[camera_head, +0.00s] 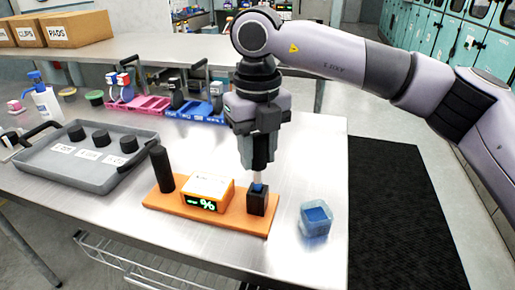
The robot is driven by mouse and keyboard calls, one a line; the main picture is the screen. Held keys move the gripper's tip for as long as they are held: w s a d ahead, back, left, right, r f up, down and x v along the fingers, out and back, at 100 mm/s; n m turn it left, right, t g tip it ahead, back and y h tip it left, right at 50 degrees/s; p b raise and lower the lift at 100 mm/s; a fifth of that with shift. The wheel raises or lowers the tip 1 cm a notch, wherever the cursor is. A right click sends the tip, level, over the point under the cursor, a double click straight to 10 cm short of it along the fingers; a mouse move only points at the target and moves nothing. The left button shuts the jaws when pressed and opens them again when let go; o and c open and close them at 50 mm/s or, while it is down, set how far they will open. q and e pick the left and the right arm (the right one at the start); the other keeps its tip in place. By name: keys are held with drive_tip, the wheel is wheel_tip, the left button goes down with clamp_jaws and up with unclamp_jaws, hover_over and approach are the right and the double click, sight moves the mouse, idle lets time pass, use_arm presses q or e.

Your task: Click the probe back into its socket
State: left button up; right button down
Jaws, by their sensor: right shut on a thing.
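My right gripper (258,167) points straight down above the orange base (222,221) and is shut on the probe (258,179). The probe is a thin pale stick with a blue part at its lower end. It stands about upright, with its lower end at the mouth of the black socket (257,204) on the right end of the base. I cannot tell how deep it sits. The orange meter (208,193) in the middle of the base shows green dashes and a % sign. My left gripper is not in view.
A black post (161,170) stands on the base's left end. A clear cup with blue contents (316,219) is to the right. A grey tray (85,178) with black pucks lies left. Pink (140,104) and blue (195,113) racks stand behind.

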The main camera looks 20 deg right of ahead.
sight(258, 136)
drive_tip(key=shift+f+b, duration=2.05)
drive_tip(key=shift+f, duration=0.65)
idle(1.8)
drive_tip(key=shift+c, duration=0.6)
unclamp_jaws()
drive_tip(key=shift+r+p, duration=0.7)
drive_tip(key=shift+r, duration=0.3)
drive_tip(key=shift+r+p, duration=0.5)
drive_tip(key=shift+r, duration=0.25)
drive_tip(key=shift+r+p, duration=1.9)
drive_tip(key=shift+r, duration=0.9)
drive_tip(key=shift+s+f, duration=0.1)
